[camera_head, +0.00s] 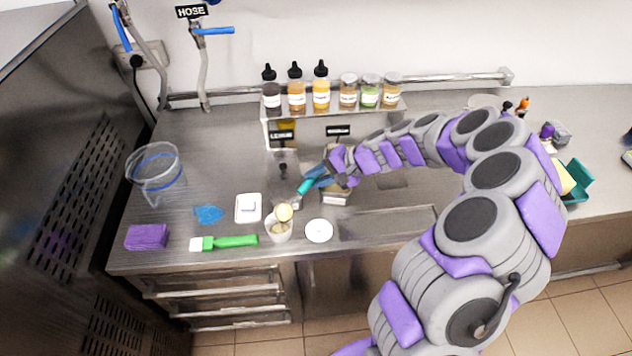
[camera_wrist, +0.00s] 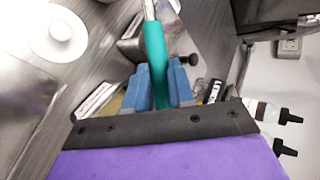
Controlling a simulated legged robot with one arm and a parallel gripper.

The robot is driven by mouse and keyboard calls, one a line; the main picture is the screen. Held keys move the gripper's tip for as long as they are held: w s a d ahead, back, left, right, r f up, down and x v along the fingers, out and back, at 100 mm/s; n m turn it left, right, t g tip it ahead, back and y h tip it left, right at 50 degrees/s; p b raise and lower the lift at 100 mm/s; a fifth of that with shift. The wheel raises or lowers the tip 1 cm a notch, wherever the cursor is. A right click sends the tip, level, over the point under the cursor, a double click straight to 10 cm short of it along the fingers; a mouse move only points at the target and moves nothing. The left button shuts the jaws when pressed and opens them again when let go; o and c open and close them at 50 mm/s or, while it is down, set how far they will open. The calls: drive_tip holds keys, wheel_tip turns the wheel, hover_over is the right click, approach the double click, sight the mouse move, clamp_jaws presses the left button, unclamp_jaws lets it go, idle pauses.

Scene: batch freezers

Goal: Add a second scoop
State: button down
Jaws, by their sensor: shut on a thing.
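My gripper (camera_head: 323,177) is shut on the teal handle of a scoop (camera_head: 305,187). In the wrist view the teal handle (camera_wrist: 156,60) stands between the blue fingers (camera_wrist: 160,88). The scoop's metal end points down and left to a pale yellow ball of ice cream (camera_head: 284,212) at the top of a white cup (camera_head: 277,231). I cannot tell whether scoop and ball touch. A metal tub (camera_head: 336,196) sits under my gripper, partly hidden by it, and a dark metal tub (camera_head: 285,168) labelled lemon is to its left.
A white lid (camera_head: 319,230) lies right of the cup, a white dish (camera_head: 248,208) to its left. Bottles and jars line a shelf (camera_head: 335,109) behind.

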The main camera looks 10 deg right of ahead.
drive_tip(key=shift+a+f+y+b, duration=0.15)
drive_tip(key=shift+a+y+b, duration=0.05)
drive_tip(key=shift+a+b, duration=0.35)
drive_tip(key=shift+a+f+y+b, duration=0.2)
drive_tip(key=shift+a+b, duration=0.2)
drive_tip(key=shift+b, duration=0.2)
drive_tip(key=shift+s+a+t+b, duration=0.1)
drive_tip(key=shift+a+t+b, duration=0.25)
drive_tip(key=shift+b, duration=0.35)
drive_tip(key=shift+s+d+f+n+t+y+b, duration=0.1)
drive_tip(key=shift+d+f+n+t+y+b, duration=0.15)
drive_tip(key=shift+y+b, duration=0.3)
drive_tip(key=shift+s+d+f+n+t+y+b, duration=0.1)
drive_tip(key=shift+t+y+b, duration=0.3)
drive_tip(key=shift+y, duration=0.3)
drive_tip(key=shift+d+f+n+t+y+b, duration=0.2)
drive_tip(key=shift+t+y+b, duration=0.1)
drive_tip(key=shift+y+b, duration=0.25)
drive_tip(key=shift+d+y, duration=0.2)
drive_tip(key=shift+y, duration=0.1)
drive_tip(key=shift+d, duration=0.3)
